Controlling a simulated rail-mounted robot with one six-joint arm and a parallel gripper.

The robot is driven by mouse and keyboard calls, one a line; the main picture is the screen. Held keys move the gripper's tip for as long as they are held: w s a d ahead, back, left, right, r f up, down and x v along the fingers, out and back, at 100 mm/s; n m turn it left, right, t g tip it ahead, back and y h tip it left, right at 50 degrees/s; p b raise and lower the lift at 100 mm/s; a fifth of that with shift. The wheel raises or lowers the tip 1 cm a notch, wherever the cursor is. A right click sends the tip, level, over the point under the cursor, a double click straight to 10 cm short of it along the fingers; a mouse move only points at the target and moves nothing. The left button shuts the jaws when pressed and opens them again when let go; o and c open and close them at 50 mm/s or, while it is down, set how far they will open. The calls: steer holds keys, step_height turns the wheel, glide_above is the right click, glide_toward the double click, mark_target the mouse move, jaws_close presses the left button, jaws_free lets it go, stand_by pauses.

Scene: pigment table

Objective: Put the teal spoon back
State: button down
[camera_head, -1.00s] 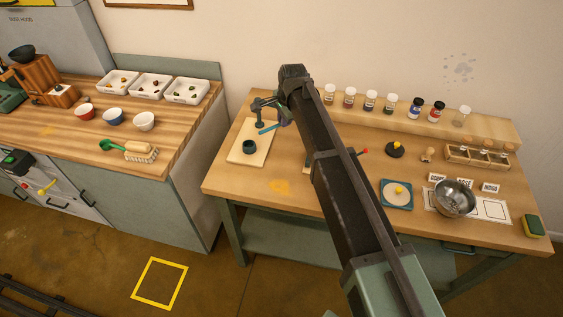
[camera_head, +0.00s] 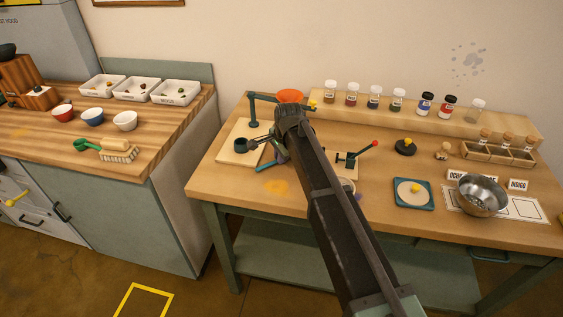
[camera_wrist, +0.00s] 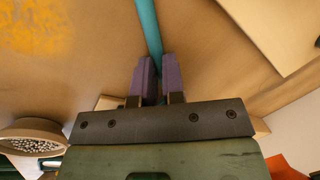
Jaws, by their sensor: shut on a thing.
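In the wrist view the teal spoon's handle (camera_wrist: 150,28) runs up between the purple fingers of my gripper (camera_wrist: 158,75). My gripper is shut on it. The spoon's far end is out of that view. In the head view my gripper (camera_head: 272,154) hangs over the table just right of the pale board (camera_head: 232,156). A short teal piece of the spoon (camera_head: 264,166) shows beside it; the arm hides the rest. A dark cup (camera_head: 241,146) stands on the board, left of my gripper. I cannot tell whether the spoon touches the table.
An orange bowl-like thing (camera_head: 290,95) and a dark stand (camera_head: 253,112) are behind my gripper. A red-knobbed device (camera_head: 350,160) is to the right. An ochre stain (camera_head: 277,186) marks the table in front. A bowl of pale beads (camera_wrist: 35,132) shows in the wrist view.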

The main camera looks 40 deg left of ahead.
mark_target(286, 166)
steer(key=shift+f, duration=0.1)
steer(key=c, duration=1.2)
jaws_free()
step_height(286, 166, up, 12)
steer(key=d+r+p, duration=0.1)
steer(key=d+p, duration=0.1)
steer(key=p, duration=1)
steer(key=w+d+f+n+h, duration=0.1)
steer(key=w+d+n, duration=0.1)
steer(key=d, duration=3.6)
steer(key=s+d, duration=0.3)
steer(key=d, duration=0.4)
steer(key=s+d+n, duration=0.1)
steer(key=s+d, duration=0.3)
steer(key=d, duration=0.3)
steer(key=s+d+n+h, duration=0.1)
steer(key=s+d, duration=0.2)
steer(key=d, duration=0.4)
steer(key=shift+s+d+f+g, duration=0.1)
steer(key=shift+s+d+g, duration=0.2)
steer(key=shift+s+d, duration=0.1)
